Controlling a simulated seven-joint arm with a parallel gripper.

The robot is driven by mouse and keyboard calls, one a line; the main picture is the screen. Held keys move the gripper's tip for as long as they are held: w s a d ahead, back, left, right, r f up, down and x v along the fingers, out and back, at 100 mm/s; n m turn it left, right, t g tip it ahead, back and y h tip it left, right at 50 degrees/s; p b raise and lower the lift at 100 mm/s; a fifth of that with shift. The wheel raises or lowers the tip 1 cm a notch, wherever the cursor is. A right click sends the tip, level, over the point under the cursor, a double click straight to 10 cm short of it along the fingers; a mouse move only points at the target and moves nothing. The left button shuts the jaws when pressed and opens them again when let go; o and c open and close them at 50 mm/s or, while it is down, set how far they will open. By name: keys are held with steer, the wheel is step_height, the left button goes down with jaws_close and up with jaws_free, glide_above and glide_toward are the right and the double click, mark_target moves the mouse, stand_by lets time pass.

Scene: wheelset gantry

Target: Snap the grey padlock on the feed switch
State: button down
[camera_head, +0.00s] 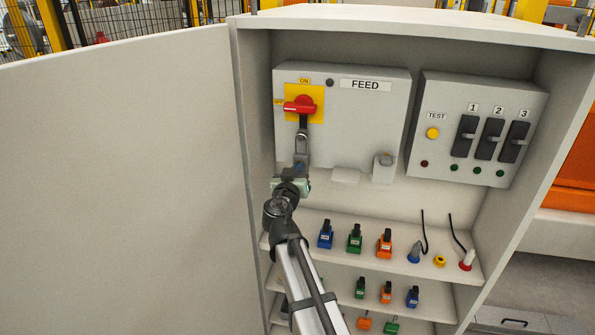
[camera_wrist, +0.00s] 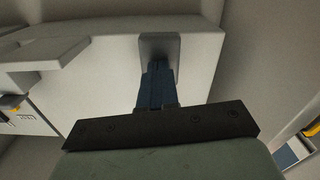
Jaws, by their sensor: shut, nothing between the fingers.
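The feed switch (camera_head: 299,105) has a red handle on a yellow plate on the FEED box (camera_head: 360,115). Its handle lies sideways, toward the OFF mark at left. The grey padlock (camera_head: 302,143) hangs below the handle, with a dark shackle or hasp above it; whether the shackle is closed cannot be made out. My gripper (camera_head: 300,167) is directly below the padlock, pointing up, shut and empty. In the wrist view, the shut fingers (camera_wrist: 157,78) meet or nearly meet a grey block, which looks like the padlock (camera_wrist: 159,45). Actual contact is not clear.
A breaker box (camera_head: 478,130) stands right of the FEED box. Small blue, green and orange padlocks (camera_head: 355,238) and other small items are on the shelves below. The open cabinet door (camera_head: 120,170) fills the left side. A small grey fitting (camera_head: 384,168) sits at the FEED box's lower right.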

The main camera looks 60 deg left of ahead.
steer(key=v, duration=1.6)
stand_by(0.5)
steer(key=x, duration=1.5)
steer(key=shift+w+a, duration=0.25)
steer(key=shift+w+a, duration=0.2)
stand_by(0.4)
steer(key=v, duration=1.6)
steer(key=shift+d, duration=0.25)
steer(key=shift+s+r, duration=0.1)
steer(key=shift+s, duration=0.05)
